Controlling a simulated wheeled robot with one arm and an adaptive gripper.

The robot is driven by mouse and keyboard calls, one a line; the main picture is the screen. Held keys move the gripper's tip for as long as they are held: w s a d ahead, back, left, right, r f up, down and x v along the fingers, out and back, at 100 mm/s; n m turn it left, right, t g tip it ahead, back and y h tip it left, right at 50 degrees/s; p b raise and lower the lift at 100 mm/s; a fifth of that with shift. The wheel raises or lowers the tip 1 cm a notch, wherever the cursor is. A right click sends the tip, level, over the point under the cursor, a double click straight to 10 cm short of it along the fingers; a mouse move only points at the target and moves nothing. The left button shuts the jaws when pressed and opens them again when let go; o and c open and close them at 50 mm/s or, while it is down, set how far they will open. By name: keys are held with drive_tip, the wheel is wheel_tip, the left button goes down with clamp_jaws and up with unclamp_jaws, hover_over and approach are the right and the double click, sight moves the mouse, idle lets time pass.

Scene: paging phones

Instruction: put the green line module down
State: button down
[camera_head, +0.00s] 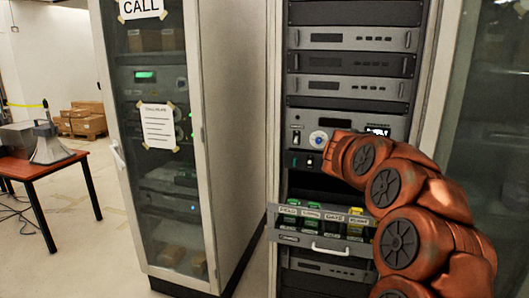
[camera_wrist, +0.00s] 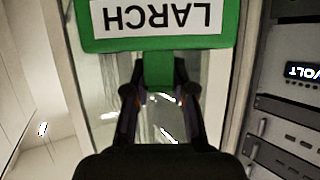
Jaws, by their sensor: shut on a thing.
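The green line module (camera_wrist: 158,47) fills the top of the wrist view. Its white label reads LARCH, upside down in the picture. My gripper (camera_wrist: 159,92) is shut on the narrow green tab of the module. In the head view my orange arm reaches in from the right in front of the open rack, and its end hides both the gripper and the module. Below the arm, a pulled-out grey drawer (camera_head: 322,247) holds several labelled modules, green ones (camera_head: 311,220) and a yellow one (camera_head: 357,225) at its right. The labels are too small to read surely.
The open rack's grey units (camera_head: 353,39) stand behind my arm. A closed glass-door cabinet (camera_head: 160,195) with a paper note stands to the left. A red-brown table (camera_head: 35,166) with a grey horn (camera_head: 48,147) is at far left, with free floor between.

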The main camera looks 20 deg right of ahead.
drive_tip(key=w+a+f+n+t+y+b, duration=0.1)
drive_tip(key=w+a+f+n+t, duration=0.25)
drive_tip(key=a, duration=0.35)
drive_tip(key=w+a+f+n+t+y+b, duration=0.1)
drive_tip(key=w+a+f+n+t, duration=0.1)
drive_tip(key=w+a, duration=0.35)
drive_tip(key=w+a+f+n+t+y+b, duration=0.1)
drive_tip(key=w+a+f+n+t, duration=0.2)
drive_tip(key=a, duration=0.5)
drive_tip(key=a+f+n+t+y+b, duration=0.1)
drive_tip(key=a+f+n+t+y, duration=0.1)
drive_tip(key=a, duration=0.8)
drive_tip(key=a+f+n+t+y, duration=0.2)
drive_tip(key=a+f+n+y, duration=0.2)
drive_tip(key=a, duration=0.7)
wheel_tip(320, 180, down, 2)
drive_tip(key=shift+w+b, duration=0.25)
drive_tip(key=shift+b, duration=0.1)
drive_tip(key=shift+a, duration=0.1)
